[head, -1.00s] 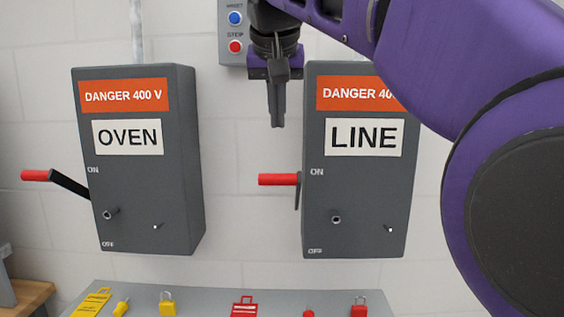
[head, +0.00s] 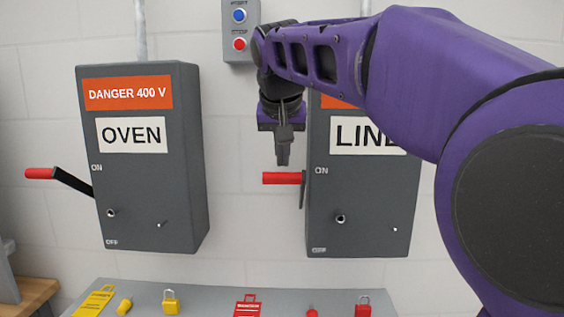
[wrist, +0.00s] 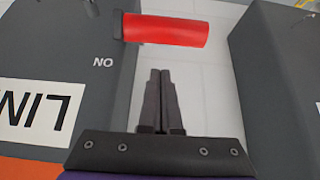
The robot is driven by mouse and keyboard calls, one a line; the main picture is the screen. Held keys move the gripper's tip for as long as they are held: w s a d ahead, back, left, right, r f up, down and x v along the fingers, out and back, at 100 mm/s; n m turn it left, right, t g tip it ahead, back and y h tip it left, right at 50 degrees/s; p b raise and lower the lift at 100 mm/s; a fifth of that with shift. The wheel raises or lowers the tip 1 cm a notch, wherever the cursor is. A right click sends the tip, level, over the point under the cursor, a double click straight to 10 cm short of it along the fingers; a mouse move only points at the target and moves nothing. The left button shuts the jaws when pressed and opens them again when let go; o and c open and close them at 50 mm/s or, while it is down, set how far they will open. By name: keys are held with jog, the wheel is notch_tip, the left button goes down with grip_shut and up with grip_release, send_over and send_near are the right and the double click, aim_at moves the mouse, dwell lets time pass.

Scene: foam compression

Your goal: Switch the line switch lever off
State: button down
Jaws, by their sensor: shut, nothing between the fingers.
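The grey LINE switch box (head: 360,215) hangs on the wall at the right. Its lever has a red handle (head: 283,178) that sticks out to the left from the box's left side, at the height of the ON mark. The red handle also shows at the top of the wrist view (wrist: 178,30). My gripper (head: 283,160) points down with its fingers together and empty, just above the red handle in the head view. In the wrist view the fingertips (wrist: 160,75) lie short of the handle with a small gap. I cannot tell whether they touch it.
The similar OVEN box (head: 150,190) hangs at the left, its red-tipped lever (head: 40,173) out to the left. A push-button box (head: 240,45) is above. Below, a grey panel (head: 205,300) holds padlocks and tags. Bare wall lies between the boxes.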

jog(key=s, duration=0.3)
jog(key=shift+s+a+f, duration=0.1)
jog(key=shift+s+f, duration=0.05)
jog(key=shift+s, duration=0.05)
jog(key=shift+f, duration=0.2)
